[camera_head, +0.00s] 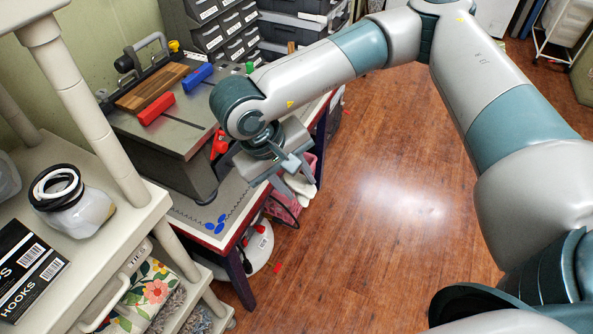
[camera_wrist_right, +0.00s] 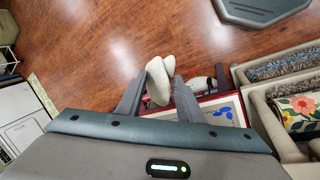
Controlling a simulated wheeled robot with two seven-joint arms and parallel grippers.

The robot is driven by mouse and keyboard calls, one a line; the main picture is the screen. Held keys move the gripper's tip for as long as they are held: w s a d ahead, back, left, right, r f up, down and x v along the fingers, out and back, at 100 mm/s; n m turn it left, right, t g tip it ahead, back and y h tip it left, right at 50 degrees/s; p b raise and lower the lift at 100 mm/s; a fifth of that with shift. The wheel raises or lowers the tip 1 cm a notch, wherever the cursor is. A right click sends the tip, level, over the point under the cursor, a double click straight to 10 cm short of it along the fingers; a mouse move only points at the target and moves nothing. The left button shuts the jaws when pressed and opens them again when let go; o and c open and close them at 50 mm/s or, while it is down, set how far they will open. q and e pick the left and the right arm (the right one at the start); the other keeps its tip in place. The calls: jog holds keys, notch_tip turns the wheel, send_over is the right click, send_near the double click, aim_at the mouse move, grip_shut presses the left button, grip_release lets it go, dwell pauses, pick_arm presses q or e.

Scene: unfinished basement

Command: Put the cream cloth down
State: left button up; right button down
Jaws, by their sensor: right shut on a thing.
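My right gripper (camera_head: 296,184) hangs at the front right edge of the workbench (camera_head: 196,228), with its fingers pointing down. It is shut on the cream cloth (camera_head: 304,190), which is a small pale bunch, partly hidden by the fingers in the head view. In the right wrist view, the cream cloth (camera_wrist_right: 158,82) sticks up between the two grey fingers of the right gripper (camera_wrist_right: 160,92). The floor and the bench's red edge show behind it. I cannot tell whether the cloth touches the bench. My left gripper is not in view.
A machine with a flat grey top (camera_head: 190,128) stands on the bench, with a red block (camera_head: 157,108) and a blue block (camera_head: 197,76) on it. A beige shelf (camera_head: 110,250) stands left. The wooden floor (camera_head: 390,220) is largely clear.

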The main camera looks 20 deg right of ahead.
jog(key=w+a+r+n+t+y, duration=0.1)
jog(key=w+a+r+n+t, duration=0.1)
jog(key=w+a+r+n, duration=0.2)
jog(key=a+r+n, duration=0.3)
jog(key=a+r, duration=0.2)
jog(key=a, duration=0.3)
jog(key=shift+a, duration=0.35)
jog(key=w+a+f+n+t+y, duration=0.1)
jog(key=w+a+f+n, duration=0.3)
jog(key=f, duration=0.1)
jog(key=shift+w+f+n+t, duration=0.3)
jog(key=shift+w+f+n, duration=0.1)
jog(key=shift+r, duration=0.1)
jog(key=s+d+r+m+g+h, duration=0.1)
jog(key=s+d+r+m+g, duration=0.1)
jog(key=s+d+r+m, duration=0.5)
notch_tip(320, 180, up, 5)
jog(key=shift+d+f+m+h, duration=0.1)
jog(key=shift+d+m+h, duration=0.2)
jog(key=shift+d+m, duration=0.3)
jog(key=shift+f, duration=0.15)
